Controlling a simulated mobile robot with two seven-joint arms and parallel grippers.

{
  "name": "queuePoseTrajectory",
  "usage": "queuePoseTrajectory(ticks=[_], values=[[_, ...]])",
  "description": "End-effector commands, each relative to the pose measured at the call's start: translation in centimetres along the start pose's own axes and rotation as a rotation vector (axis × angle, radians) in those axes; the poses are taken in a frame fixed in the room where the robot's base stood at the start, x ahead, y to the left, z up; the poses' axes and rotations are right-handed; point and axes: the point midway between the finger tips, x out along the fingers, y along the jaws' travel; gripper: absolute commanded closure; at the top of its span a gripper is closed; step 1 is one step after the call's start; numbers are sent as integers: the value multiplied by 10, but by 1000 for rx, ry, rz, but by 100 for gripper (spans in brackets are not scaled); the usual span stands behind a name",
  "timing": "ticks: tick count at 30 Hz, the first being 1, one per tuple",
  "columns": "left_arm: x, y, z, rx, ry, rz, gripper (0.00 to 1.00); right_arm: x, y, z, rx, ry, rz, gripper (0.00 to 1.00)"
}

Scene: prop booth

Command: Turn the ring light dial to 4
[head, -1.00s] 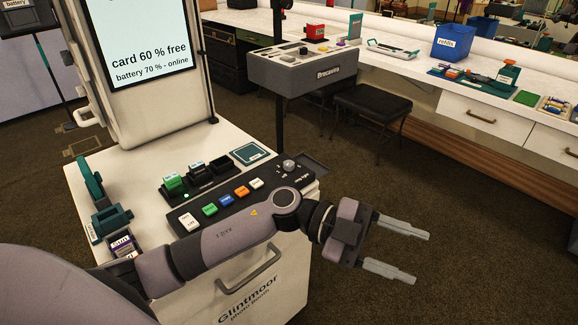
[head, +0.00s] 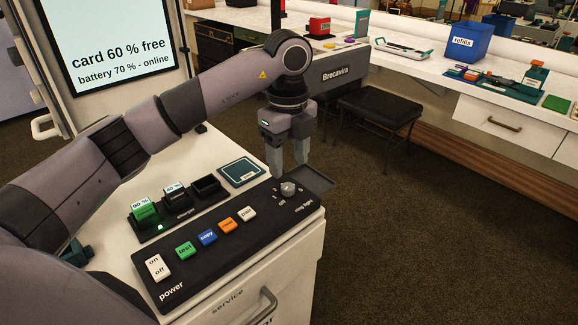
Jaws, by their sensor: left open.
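The ring light dial (head: 289,189) is a small grey knob at the far right end of the black control panel (head: 205,275), beside the label "ring light". The scale marks around it are too small to read fully. My left gripper (head: 288,172) is open and points down just above and behind the dial. Its two fingers hang at either side of the dial's far edge, and I cannot tell whether they touch it. My right gripper is not in view.
A row of buttons, green (head: 186,250), blue (head: 207,237), orange (head: 228,225) and white (head: 248,213), runs along the panel, with a white on/off switch (head: 157,268) at the left. Behind it stands a charger (head: 180,212). A screen (head: 108,45) rises at the back left.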

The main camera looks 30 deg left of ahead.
Motion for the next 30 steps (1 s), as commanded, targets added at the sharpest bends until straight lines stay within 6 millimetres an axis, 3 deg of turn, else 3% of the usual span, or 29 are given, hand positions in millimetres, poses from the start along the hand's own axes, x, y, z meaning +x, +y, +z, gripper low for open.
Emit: queuePoseTrajectory(ticks=[5, 19, 30], values=[[1, 1, 3, -13, -13, 3, 44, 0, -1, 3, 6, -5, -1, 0], [63, 1, 4, -12, -12, 3, 44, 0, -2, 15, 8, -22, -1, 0], [69, 0, 4, -11, -12, 1, 44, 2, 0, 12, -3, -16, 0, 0]])
